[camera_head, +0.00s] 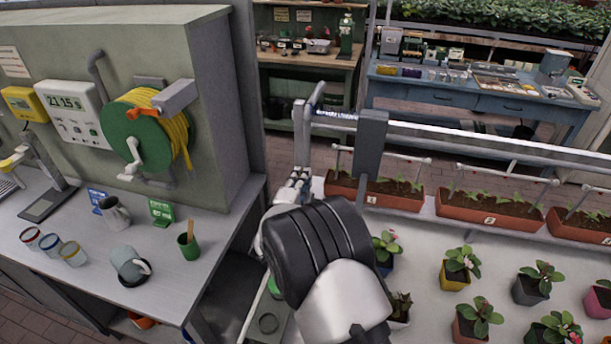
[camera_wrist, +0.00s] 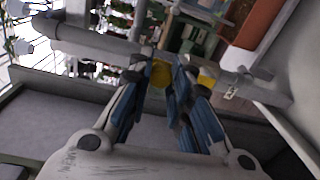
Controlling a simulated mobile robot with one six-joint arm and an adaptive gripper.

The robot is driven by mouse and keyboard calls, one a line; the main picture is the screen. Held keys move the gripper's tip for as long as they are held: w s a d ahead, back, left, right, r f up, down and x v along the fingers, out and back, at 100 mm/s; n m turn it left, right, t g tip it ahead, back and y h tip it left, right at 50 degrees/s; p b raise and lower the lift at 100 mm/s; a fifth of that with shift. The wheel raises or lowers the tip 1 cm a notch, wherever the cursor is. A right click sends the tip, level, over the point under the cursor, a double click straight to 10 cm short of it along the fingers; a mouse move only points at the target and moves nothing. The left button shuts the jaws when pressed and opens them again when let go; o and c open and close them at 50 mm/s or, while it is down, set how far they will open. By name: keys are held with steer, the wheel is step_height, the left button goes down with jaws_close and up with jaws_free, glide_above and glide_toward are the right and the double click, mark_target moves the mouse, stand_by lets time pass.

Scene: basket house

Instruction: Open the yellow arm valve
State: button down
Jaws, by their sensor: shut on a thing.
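In the wrist view, my gripper (camera_wrist: 161,88) has its blue-padded fingers closed around a yellow piece (camera_wrist: 160,73), which looks like the arm of the valve. A second small yellow part (camera_wrist: 206,77) shows just right of the fingers, on a grey pipe (camera_wrist: 105,46) that crosses behind the fingertips. In the head view, my gripper (camera_head: 296,180) is at the lower end of an upright grey pipe (camera_head: 302,135), beside the plant bench. No yellow valve part can be made out there; my gripper and wrist cover that spot. How far the valve is turned cannot be told.
Planter boxes (camera_head: 374,190) and potted plants (camera_head: 461,264) stand on the bench to the right. On the left, a counter (camera_head: 190,285) holds mugs and a green cup (camera_head: 188,247), below a hose reel (camera_head: 145,130). A blue table (camera_head: 470,95) stands behind.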

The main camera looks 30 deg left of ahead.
steer(key=shift+s+a+r+n, duration=0.1)
steer(key=shift+a+n, duration=0.25)
steer(key=shift+n, duration=0.15)
steer(key=c, duration=1.4)
jaws_free()
steer(key=shift+c, duration=0.2)
steer(key=f+v, duration=0.1)
steer(key=v, duration=1.1)
steer(key=shift+r, duration=0.35)
